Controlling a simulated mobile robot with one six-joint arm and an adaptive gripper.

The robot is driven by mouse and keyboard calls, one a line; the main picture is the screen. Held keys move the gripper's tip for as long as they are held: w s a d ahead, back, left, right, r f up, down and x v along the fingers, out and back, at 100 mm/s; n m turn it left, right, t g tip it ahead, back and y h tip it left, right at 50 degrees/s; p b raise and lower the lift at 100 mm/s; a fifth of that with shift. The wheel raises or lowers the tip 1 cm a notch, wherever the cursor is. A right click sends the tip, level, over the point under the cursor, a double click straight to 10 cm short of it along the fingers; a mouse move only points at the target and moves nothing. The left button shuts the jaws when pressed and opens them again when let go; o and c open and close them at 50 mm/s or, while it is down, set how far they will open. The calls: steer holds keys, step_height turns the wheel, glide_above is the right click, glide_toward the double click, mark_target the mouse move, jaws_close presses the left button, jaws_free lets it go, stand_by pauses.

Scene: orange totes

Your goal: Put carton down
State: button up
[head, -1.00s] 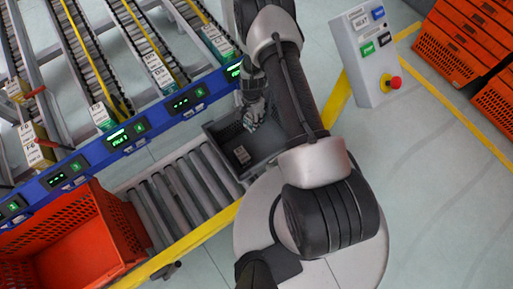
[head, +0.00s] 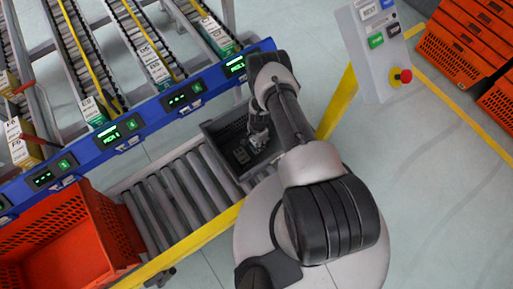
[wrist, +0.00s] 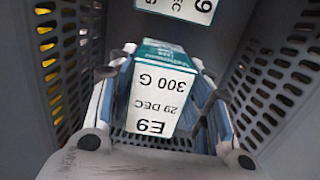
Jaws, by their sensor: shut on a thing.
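My gripper (wrist: 160,68) is shut on a white and green carton (wrist: 160,92) in the wrist view. Its label reads E9, 29 DEC, 300 G. In the head view my gripper (head: 258,140) is down inside the dark grey tote (head: 217,157). A second carton (wrist: 185,7) with a similar label lies in the tote, just beyond the held one. It also shows in the head view (head: 241,155), left of my gripper. The tote's slotted walls (wrist: 275,85) rise on both sides. Whether the held carton touches the floor, I cannot tell.
The tote stands at the right end of a roller conveyor (head: 170,195). An orange tote (head: 70,235) is at the left. A blue rail (head: 125,135) with displays runs behind, below flow racks with cartons. A control box (head: 375,50) and stacked orange totes (head: 470,45) are at the right.

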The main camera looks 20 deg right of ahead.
steer(key=shift+f+b, duration=0.9)
steer(key=shift+f, duration=1.4)
steer(key=shift+f, duration=0.1)
steer(key=shift+f, duration=0.3)
steer(key=o, duration=1.2)
steer(key=shift+r, duration=0.15)
steer(key=r+p, duration=0.1)
steer(key=r, duration=0.3)
steer(key=r+p, duration=0.2)
steer(key=r, duration=0.2)
steer(key=r+p, duration=0.1)
steer(key=r, duration=0.3)
steer(key=shift+d+r+p, duration=0.25)
steer(key=shift+d+p, duration=0.05)
steer(key=shift+p, duration=0.1)
